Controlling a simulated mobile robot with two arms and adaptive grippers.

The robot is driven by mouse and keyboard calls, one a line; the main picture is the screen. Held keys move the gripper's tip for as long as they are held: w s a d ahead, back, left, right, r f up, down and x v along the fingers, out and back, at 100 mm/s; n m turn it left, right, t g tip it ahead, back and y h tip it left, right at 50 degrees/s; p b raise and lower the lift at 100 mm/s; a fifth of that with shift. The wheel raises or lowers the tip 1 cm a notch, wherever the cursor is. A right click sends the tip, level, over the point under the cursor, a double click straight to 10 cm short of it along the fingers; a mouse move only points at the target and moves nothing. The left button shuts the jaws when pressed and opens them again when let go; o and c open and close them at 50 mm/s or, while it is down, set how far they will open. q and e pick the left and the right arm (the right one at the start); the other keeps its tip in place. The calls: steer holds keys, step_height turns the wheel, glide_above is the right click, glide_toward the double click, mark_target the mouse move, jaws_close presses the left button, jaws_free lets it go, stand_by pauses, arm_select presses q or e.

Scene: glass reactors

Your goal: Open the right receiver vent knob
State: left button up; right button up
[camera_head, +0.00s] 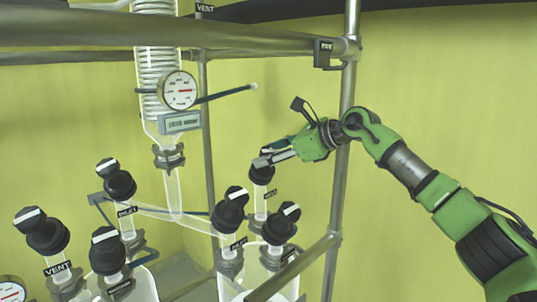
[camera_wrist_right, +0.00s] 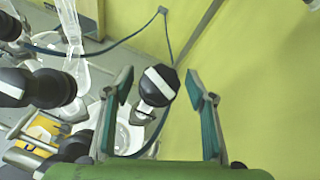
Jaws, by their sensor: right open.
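The right receiver vent knob is black with a white stripe on top. In the head view the knob (camera_head: 262,174) sits on a glass neck at the right, with a small dark label just below it. My right gripper (camera_head: 273,155) is at the top of this knob and partly hides it. In the right wrist view the knob (camera_wrist_right: 158,86) stands between the two open fingers of the gripper (camera_wrist_right: 158,98), with its stripe slanting. A gap shows on each side, so the fingers look apart from it. My left gripper is not in view.
Other black knobs stand close by, at the front right (camera_head: 282,224) and just left of it (camera_head: 230,211). A knob labelled VENT (camera_head: 42,232) is at the far left. A metal frame post (camera_head: 343,130) rises behind my right wrist. A gauge (camera_head: 178,90) hangs above.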

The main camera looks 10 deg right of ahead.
steer(key=v, duration=1.1)
steer(key=shift+s, duration=0.15)
steer(key=shift+d, duration=0.2)
